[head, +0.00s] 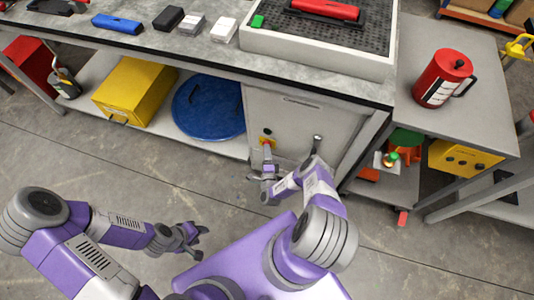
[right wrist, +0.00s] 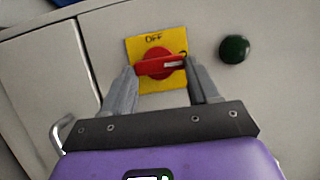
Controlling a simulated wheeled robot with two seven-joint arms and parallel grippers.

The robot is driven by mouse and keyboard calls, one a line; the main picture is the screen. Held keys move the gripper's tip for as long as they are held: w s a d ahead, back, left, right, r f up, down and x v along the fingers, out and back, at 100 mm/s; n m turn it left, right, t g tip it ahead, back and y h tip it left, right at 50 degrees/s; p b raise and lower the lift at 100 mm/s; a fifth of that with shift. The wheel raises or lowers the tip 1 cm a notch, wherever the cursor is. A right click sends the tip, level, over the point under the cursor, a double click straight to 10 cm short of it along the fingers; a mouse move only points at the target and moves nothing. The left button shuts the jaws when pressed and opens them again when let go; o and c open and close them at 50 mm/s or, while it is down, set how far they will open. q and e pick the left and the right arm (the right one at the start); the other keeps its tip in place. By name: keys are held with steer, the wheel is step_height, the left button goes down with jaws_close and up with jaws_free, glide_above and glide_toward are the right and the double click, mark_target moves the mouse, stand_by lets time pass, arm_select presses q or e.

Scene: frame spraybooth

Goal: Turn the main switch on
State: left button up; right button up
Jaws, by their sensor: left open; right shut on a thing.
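The main switch is a red rotary handle (right wrist: 160,65) on a yellow plate (right wrist: 150,44) marked "OFF", fixed to the front of a pale grey cabinet. In the right wrist view the handle lies roughly level across the plate, with a white mark near its right end. My right gripper (right wrist: 163,77) is shut on the handle, one finger at each end. In the head view the yellow plate (head: 266,133) shows just above my right gripper (head: 268,158). My left gripper (head: 193,241) is open and empty above the floor, well away from the switch.
A dark green round button (right wrist: 234,49) sits right of the switch. A cabinet handle (right wrist: 62,132) is at lower left. The workbench (head: 170,45) overhangs the cabinet (head: 300,115). A yellow box (head: 135,90) and a blue round lid (head: 208,107) stand on the lower shelf.

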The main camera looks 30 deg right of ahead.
steer(key=o, duration=1.1)
steer(key=shift+c, duration=0.2)
steer(key=shift+s+a, duration=0.1)
steer(key=p+v, duration=0.2)
steer(key=v, duration=0.5)
steer(key=shift+s, duration=0.2)
steer(key=shift+a, duration=0.1)
